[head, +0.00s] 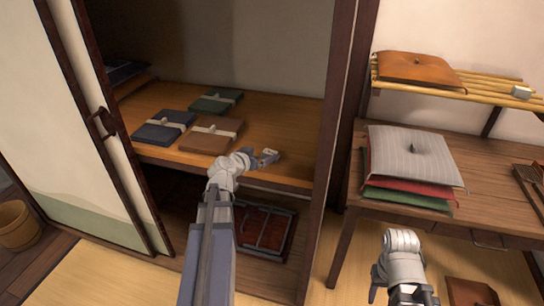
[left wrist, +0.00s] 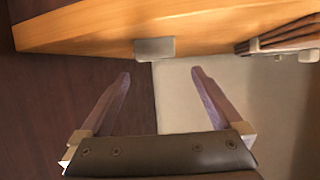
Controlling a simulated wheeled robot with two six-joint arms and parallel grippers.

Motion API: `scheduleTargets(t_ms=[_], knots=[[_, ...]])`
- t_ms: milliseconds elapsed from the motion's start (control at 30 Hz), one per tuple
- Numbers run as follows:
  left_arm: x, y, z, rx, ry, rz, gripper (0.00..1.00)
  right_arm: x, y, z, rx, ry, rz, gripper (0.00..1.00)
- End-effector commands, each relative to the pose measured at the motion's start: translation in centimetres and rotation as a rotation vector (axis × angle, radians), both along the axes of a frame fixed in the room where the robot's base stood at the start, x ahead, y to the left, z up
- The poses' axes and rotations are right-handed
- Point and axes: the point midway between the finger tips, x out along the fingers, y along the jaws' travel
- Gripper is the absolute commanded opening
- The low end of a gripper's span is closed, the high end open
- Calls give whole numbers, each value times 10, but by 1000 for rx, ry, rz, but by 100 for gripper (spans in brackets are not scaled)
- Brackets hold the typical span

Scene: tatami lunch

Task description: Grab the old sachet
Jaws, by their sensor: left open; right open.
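A small pale grey block, which looks like the sachet (head: 268,155), lies on the wooden shelf of the open cupboard, near its front edge. In the left wrist view the sachet (left wrist: 155,49) is ahead of my fingertips, roughly in line with the gap between them. My left gripper (head: 250,160) is open and empty, just left of the sachet in the head view; it also shows in the left wrist view (left wrist: 160,78). Its fingers do not touch the sachet. My right gripper (head: 408,294) is open at the lower right, partly cut off by the frame.
Brown (head: 211,135), green (head: 216,102) and dark blue (head: 163,128) tied bundles lie on the shelf (head: 285,128). A dark post (head: 335,120) stands right of the opening. A side table (head: 490,160) holds stacked cushions (head: 412,155). A rack (head: 490,86) hangs above it.

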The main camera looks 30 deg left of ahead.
Motion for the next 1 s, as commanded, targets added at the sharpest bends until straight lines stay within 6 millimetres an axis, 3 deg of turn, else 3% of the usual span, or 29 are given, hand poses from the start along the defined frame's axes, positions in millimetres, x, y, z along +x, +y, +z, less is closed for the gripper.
scheduleTargets(t_ms=[100,367,567,700,933,1000], knots=[[13,1,-8,0,0,-1,100,0,0,-8,0,0,0,50],[20,-1,-14,0,1,-1,100,0,0,-14,0,0,0,50],[41,-4,-36,-1,1,-3,100,0,0,-36,0,0,0,50],[57,-2,-38,0,1,-2,100,0,0,-38,0,0,0,50],[57,-3,-37,0,1,-1,100,0,0,-37,0,0,0,50],[57,-3,-37,0,1,-1,93,0,0,-37,0,0,0,50]])
